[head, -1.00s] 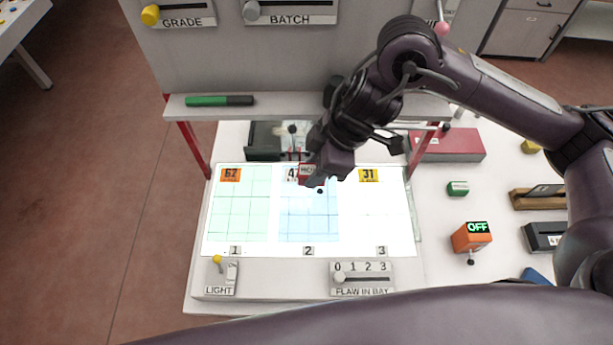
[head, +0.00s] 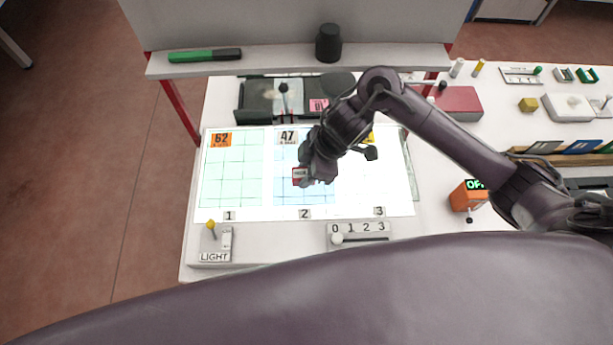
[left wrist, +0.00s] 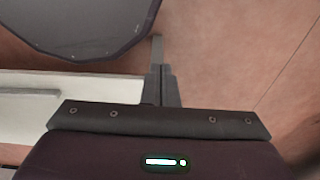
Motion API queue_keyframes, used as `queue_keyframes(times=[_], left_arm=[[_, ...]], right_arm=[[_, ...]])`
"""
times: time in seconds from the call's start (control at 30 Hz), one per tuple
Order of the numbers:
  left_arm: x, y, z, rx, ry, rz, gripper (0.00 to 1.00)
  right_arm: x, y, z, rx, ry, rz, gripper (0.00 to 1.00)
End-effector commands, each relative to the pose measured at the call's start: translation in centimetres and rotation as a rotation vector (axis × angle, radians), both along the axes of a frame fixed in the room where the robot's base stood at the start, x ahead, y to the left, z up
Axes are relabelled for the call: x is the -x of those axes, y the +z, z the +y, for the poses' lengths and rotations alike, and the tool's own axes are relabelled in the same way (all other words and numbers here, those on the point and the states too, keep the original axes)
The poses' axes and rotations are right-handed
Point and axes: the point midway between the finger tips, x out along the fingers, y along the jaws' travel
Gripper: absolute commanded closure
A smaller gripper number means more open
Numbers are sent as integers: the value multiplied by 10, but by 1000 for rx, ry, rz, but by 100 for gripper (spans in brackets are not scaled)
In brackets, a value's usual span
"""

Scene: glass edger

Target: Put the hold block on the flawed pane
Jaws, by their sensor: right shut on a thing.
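The greenish pane (head: 229,172) with the orange 62 label lies in bay 1. The bay 3 pane (head: 372,190) is pale, its yellow label mostly hidden by my right arm. No flaw is visible on any pane. My left gripper (left wrist: 162,80) shows shut and empty in the left wrist view, away from the panes.
The panes lie on a lit table with a LIGHT switch (head: 214,243) and a numbered slider (head: 359,235) at its front. A shelf (head: 280,64) with a green-black marker (head: 205,55) and black cylinder (head: 328,43) spans behind. An orange OFF box (head: 467,196) stands at right.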

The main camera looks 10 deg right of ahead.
Motion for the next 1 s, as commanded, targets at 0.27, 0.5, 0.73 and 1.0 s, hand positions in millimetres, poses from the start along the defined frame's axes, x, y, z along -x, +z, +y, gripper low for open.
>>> queue_keyframes(times=[0.27, 0.5, 0.73, 1.0], left_arm=[[13, -2, 1, -1, -2, 18, 100], [13, -3, 2, -3, -4, 19, 100], [12, -3, 4, -5, -4, 18, 100], [11, -3, 4, -5, -3, 17, 100]], right_arm=[[1, -30, 0, -1, -1, 3, 90], [0, -30, 0, 0, -1, 1, 90], [0, -32, 0, 0, -1, 1, 51], [0, -32, 0, 0, -1, 1, 46]])
